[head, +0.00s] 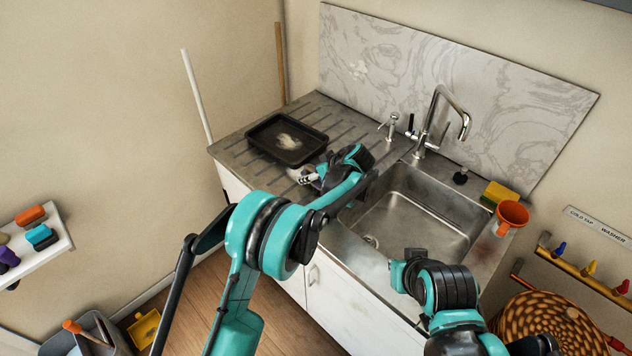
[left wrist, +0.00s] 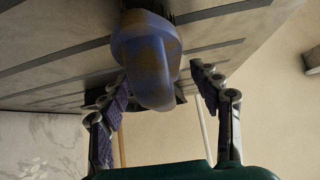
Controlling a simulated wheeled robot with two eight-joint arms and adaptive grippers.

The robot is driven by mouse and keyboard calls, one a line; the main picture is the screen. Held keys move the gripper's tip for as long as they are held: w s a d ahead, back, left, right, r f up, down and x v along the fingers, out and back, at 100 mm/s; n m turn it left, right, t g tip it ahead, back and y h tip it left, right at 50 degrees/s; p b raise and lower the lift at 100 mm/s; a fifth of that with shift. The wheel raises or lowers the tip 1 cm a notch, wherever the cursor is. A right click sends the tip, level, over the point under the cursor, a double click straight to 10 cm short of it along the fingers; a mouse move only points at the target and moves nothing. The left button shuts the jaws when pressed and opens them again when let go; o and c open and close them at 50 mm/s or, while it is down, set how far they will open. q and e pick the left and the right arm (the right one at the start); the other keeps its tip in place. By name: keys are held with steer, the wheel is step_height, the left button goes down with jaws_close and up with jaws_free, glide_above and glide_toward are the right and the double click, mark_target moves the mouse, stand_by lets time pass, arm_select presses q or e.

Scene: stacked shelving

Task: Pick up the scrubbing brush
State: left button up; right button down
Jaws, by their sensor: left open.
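In the left wrist view, a rounded blue object with brownish patches (left wrist: 148,55), which looks like the scrubbing brush, lies against the grooved drainboard. My left gripper (left wrist: 158,80) is open, with one finger on each side of this object and visible gaps between. In the head view my left gripper (head: 308,176) is low over the drainboard, between the black tray and the sink. The brush cannot be made out clearly there, as the gripper and arm cover that spot. My right arm's end (head: 412,262) is in front of the sink; its fingers cannot be made out.
The black tray (head: 262,131) lies on the drainboard behind my left gripper. The sink basin (head: 415,222) is empty, with a tall tap (head: 436,112) behind it.

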arm_select(q)
steer(key=shift+w+a+f, duration=0.35)
steer(key=shift+w+f, duration=0.05)
steer(key=shift+f, duration=0.1)
steer(key=shift+s+r, duration=0.1)
steer(key=shift+c, duration=1.2)
steer(key=c, duration=1.1)
